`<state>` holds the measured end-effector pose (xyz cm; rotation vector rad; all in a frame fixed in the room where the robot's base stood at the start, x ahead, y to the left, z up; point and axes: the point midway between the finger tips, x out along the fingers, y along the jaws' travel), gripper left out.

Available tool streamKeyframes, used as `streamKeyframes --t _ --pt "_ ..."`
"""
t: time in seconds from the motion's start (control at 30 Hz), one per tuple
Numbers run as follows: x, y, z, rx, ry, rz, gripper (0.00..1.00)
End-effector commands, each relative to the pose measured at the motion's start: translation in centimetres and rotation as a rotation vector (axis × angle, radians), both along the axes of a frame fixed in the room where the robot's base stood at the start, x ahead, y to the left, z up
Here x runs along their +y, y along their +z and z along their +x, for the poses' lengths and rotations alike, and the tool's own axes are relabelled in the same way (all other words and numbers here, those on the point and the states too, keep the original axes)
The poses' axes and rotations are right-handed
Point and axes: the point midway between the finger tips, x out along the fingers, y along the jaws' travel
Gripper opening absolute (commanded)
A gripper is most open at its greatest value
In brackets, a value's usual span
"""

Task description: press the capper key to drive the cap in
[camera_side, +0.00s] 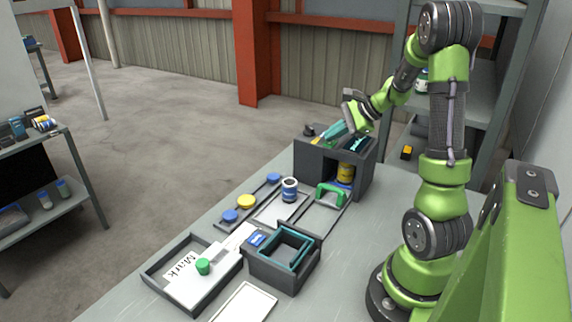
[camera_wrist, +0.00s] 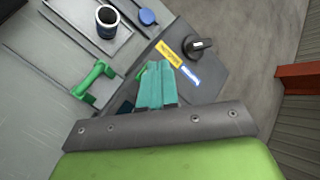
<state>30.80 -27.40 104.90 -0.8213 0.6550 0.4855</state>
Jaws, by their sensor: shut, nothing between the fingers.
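The capper is a dark grey box (camera_side: 361,183) at the back of the table, with an open front. A yellow container (camera_side: 345,172) stands inside it over a blue part. My gripper (camera_side: 328,137) has its teal fingers shut and empty, low over the capper's top panel. In the wrist view the fingers (camera_wrist: 155,68) lie over that panel (camera_wrist: 215,88). A green piece (camera_wrist: 171,53), perhaps the key, shows just beyond the fingertips and is partly hidden by them. I cannot tell whether the fingers touch it.
A black knob (camera_wrist: 198,46), a yellow label (camera_wrist: 169,53) and a blue label (camera_wrist: 190,76) are on the panel. A green handle (camera_side: 330,194), a white-and-blue cup (camera_side: 289,190) and blue and yellow caps (camera_side: 246,201) are in front. A dark bin (camera_side: 283,270) stands nearer.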

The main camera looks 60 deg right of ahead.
Motion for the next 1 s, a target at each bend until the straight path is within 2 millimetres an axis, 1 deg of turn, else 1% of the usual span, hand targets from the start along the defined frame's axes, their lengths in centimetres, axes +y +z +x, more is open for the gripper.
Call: streamKeyframes --t 0.23,0.57,0.9,1.0 --pt "0.0 -0.4 0.0 0.001 0.000 0.001 0.00" --pt "0.0 -0.3 0.0 0.001 0.000 0.000 0.00" --pt "0.0 1.2 0.0 0.001 0.001 0.000 0.00" --pt "0.0 1.3 -0.1 0.001 0.000 0.000 0.00"
